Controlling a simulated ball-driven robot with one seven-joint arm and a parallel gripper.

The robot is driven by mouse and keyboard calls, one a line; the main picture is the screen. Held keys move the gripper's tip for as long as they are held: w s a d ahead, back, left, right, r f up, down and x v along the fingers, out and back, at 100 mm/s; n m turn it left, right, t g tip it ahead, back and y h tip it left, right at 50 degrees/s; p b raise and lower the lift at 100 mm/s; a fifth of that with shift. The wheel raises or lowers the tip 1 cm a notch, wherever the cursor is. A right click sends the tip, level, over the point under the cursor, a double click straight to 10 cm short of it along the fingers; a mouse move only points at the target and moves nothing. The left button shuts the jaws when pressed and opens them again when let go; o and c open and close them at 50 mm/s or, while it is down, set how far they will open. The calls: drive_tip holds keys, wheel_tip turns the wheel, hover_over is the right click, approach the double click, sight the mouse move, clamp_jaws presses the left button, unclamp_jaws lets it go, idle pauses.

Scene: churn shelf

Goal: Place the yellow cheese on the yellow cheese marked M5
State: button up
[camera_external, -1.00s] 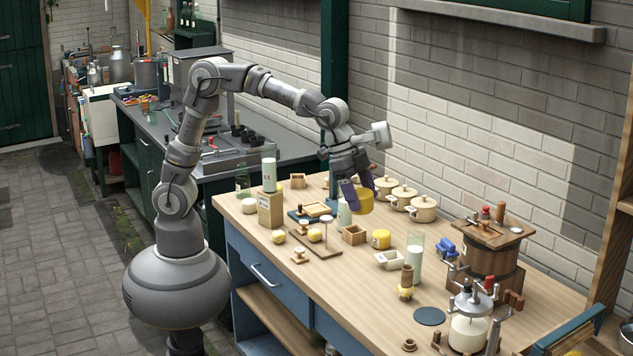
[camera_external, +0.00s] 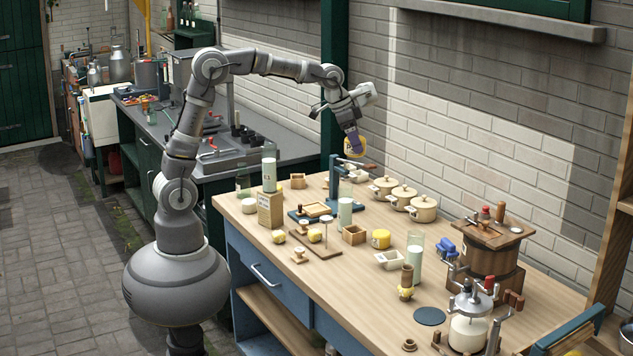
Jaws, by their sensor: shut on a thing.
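My gripper (camera_external: 353,143) is shut on a yellow cheese (camera_external: 349,151), mostly hidden behind the purple fingers. It is held in the air above the back of the table, over the blue stand. Another yellow cheese (camera_external: 381,240), a short round block with a pale mark too small to read, sits on the table to the right of a small wooden box. It is lower and to the right of my gripper, well apart from it. Smaller yellow pieces lie on the left, and I cannot read any M5 mark.
A blue upright stand (camera_external: 333,180) is just below my gripper. Several cream lidded pots (camera_external: 404,196) line the back. A small wooden box (camera_external: 354,235), a white double tray (camera_external: 391,260) and a tall milk glass (camera_external: 415,260) surround the table cheese.

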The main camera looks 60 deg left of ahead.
drive_tip(key=a+n+y+p, duration=0.15)
drive_tip(key=a+n, duration=0.55)
drive_tip(key=a, duration=2.1)
drive_tip(key=s+a+n+y, duration=0.1)
drive_tip(key=s+a+n, duration=0.1)
drive_tip(key=s+a, duration=0.35)
drive_tip(key=s+a+n+y, duration=0.1)
drive_tip(key=s+a, duration=0.1)
drive_tip(key=a, duration=0.6)
drive_tip(key=s+a+n, duration=0.2)
drive_tip(key=s+a, duration=0.1)
drive_tip(key=a, duration=0.3)
wheel_tip(320, 180, down, 25)
drive_tip(key=w+a, duration=0.3)
drive_tip(key=w, duration=0.1)
drive_tip(key=w+a+f+b, duration=0.1)
drive_tip(key=w+a, duration=0.2)
drive_tip(key=w, duration=0.1)
drive_tip(key=w+a+f+b, duration=0.1)
drive_tip(key=w+a, duration=0.2)
drive_tip(key=w, duration=0.1)
drive_tip(key=shift+w+a+f, duration=0.25)
drive_tip(key=shift+a, duration=0.05)
wheel_tip(320, 180, down, 4)
drive_tip(key=shift+r+b, duration=0.15)
drive_tip(key=shift+b, duration=0.5)
drive_tip(key=shift+r, duration=0.15)
